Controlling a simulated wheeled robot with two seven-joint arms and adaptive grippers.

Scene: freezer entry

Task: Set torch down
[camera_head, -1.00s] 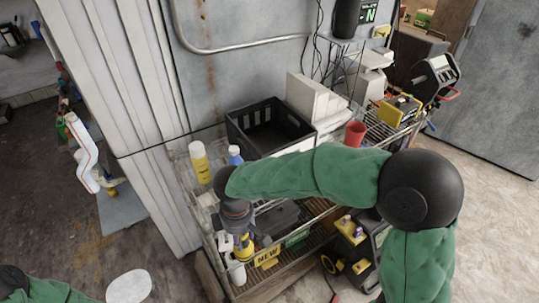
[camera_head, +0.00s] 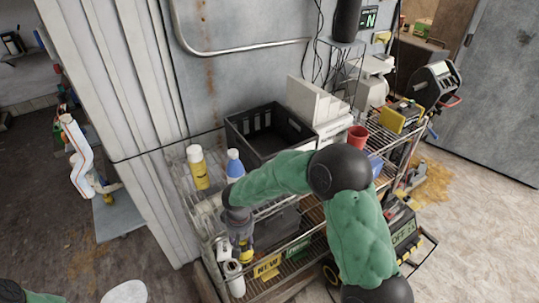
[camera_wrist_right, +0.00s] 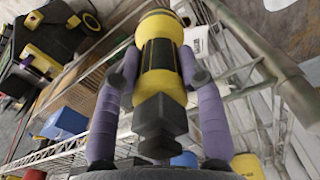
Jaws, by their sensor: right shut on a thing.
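The torch (camera_wrist_right: 160,65) is yellow with a black band and a black stepped end. My right gripper (camera_wrist_right: 158,82) is shut on it, with one purple finger on each side. In the head view my right gripper (camera_head: 239,224) points down at the near left end of the wire shelf rack (camera_head: 292,272). The yellow of the torch (camera_head: 246,253) shows below the fingers; the rest is hidden by the gripper. I cannot tell whether the torch touches a shelf. My left gripper is out of view.
A yellow bottle (camera_head: 199,168) and a blue bottle (camera_head: 235,165) stand on the top shelf, behind my gripper. A black crate (camera_head: 243,134) and a red cup (camera_head: 357,136) are farther back. White bottles (camera_head: 234,278) and a yellow NEW sign (camera_head: 267,267) are near the torch.

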